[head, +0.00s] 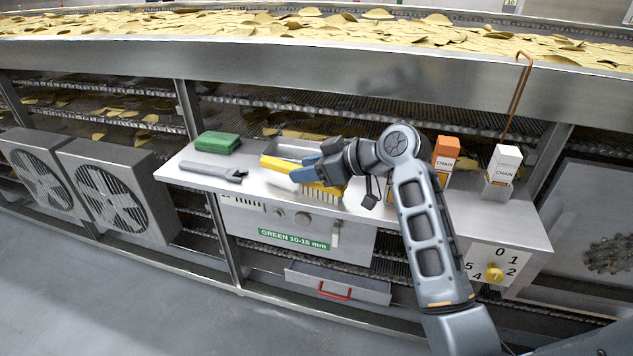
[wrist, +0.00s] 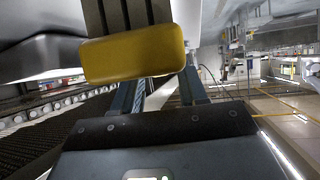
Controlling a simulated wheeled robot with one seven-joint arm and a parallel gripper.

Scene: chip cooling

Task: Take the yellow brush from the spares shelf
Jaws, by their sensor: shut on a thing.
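The yellow brush (head: 284,163) is over the metal spares shelf (head: 262,189), its pale bristles pointing down. My gripper (head: 308,173) is shut on the brush near its right part. In the wrist view the yellow brush (wrist: 133,53) fills the space in front of my gripper (wrist: 160,88), between the blue fingers. Whether the bristles touch the shelf or hang just above it, I cannot tell.
Orange (head: 446,153) and white (head: 506,162) boxes stand at the right. A red-handled drawer (head: 338,284) sticks out below. Fans (head: 120,190) stand at left.

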